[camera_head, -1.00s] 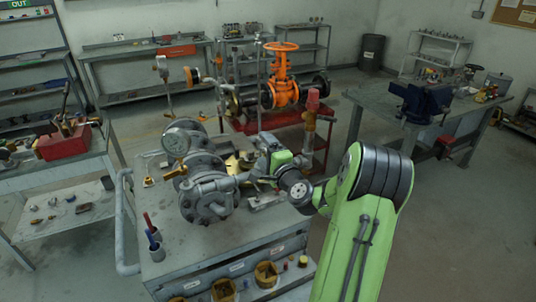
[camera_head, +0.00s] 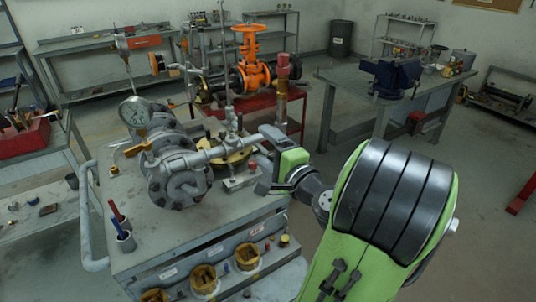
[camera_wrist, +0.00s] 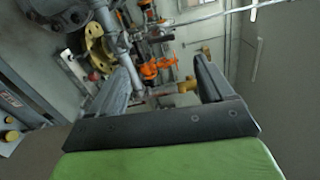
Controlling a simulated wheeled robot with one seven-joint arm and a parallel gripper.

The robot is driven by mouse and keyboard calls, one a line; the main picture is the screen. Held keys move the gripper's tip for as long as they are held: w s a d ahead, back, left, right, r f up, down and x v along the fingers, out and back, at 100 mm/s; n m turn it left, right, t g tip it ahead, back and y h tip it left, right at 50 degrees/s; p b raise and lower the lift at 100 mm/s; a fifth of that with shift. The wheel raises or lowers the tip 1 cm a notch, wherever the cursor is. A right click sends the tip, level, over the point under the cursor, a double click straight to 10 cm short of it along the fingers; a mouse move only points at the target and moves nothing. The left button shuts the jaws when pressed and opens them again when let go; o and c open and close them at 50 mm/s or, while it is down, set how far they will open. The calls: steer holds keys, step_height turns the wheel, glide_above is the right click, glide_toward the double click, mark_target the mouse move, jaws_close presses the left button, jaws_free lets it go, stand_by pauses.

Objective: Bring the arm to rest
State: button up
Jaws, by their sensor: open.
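My gripper (camera_head: 264,162) is at the right edge of the grey workbench cart, beside the pipe valve assembly. In the wrist view, my gripper (camera_wrist: 165,82) has its two dark fingers spread wide, with nothing held between them. The grey flanged valve assembly (camera_head: 176,172), with a round gauge (camera_head: 135,111), stands on the cart to the left of my gripper. Whether a finger touches the assembly's pipe, I cannot tell. My green and black arm reaches in from the lower right.
The orange gate valve (camera_head: 251,68) stands on a red stand behind. A workbench (camera_head: 345,88) with a blue vise (camera_head: 392,78) is at the right rear.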

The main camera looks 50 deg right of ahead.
steer(key=shift+w+a, duration=0.1)
stand_by(0.3)
steer(key=w+a+f+n+g+y+p, duration=0.1)
steer(key=w+a+f+n+g+y, duration=0.2)
steer(key=a+n, duration=0.55)
steer(key=a+f+n+g+y+p, duration=0.1)
steer(key=a+f+n+g+y, duration=0.3)
steer(key=a, duration=0.8)
steer(key=s+a+r+n+g+h+p, duration=0.1)
steer(key=s+a+r+n+g, duration=0.1)
steer(key=s+n, duration=0.3)
steer(key=s+a+r+n+g+h+p, duration=0.1)
steer(key=s+a+r+n+g, duration=0.1)
steer(key=s, duration=0.7)
steer(key=a+n, duration=0.1)
steer(key=n, duration=0.1)
steer(key=shift+s+r+n+g+p, duration=0.15)
steer(key=shift+s+n+g+p, duration=0.2)
steer(key=shift+s+g, duration=0.05)
